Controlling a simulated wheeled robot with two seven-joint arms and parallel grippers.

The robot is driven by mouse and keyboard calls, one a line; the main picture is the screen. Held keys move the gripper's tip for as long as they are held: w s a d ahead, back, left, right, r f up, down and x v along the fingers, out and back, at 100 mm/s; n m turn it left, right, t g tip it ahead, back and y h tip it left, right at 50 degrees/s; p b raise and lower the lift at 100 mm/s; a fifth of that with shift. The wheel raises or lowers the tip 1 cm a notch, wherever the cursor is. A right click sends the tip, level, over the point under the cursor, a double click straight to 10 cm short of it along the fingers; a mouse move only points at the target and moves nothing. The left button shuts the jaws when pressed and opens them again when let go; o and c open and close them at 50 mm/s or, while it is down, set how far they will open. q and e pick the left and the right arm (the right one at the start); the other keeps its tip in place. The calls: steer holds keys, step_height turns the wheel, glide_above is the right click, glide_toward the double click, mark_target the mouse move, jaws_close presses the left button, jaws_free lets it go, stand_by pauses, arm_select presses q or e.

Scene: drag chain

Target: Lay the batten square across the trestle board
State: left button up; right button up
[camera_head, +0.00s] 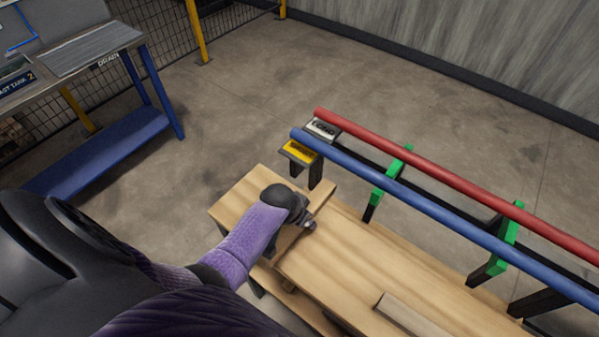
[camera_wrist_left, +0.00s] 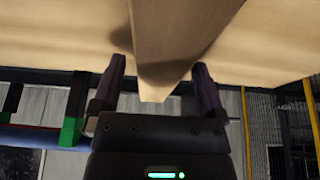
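The trestle board (camera_head: 365,255) is a pale wooden plank top running from the centre to the lower right of the head view. The batten (camera_head: 321,197) is a narrow wooden strip lying across the board near its left end, partly hidden by my left gripper (camera_head: 304,224). In the left wrist view the batten (camera_wrist_left: 165,45) runs between the two dark fingers of the left gripper (camera_wrist_left: 160,70), with the board (camera_wrist_left: 65,30) behind it. The fingers are spread on either side of it, with a visible gap at the left finger. My right gripper is not in view.
A shorter wooden block (camera_head: 412,318) lies on the board at the bottom. A red pipe (camera_head: 430,172) and a blue pipe (camera_head: 430,207) run along the board's far side on green-topped supports (camera_head: 391,176). A blue-legged bench (camera_head: 105,150) stands at the left; floor between is clear.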

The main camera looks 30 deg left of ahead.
arm_select(q)
steer(key=p+v, duration=0.5)
steer(key=v, duration=0.4)
steer(key=shift+r+p, duration=0.35)
steer(key=shift+p, duration=0.05)
steer(key=shift+s, duration=0.2)
steer(key=shift+r, duration=0.1)
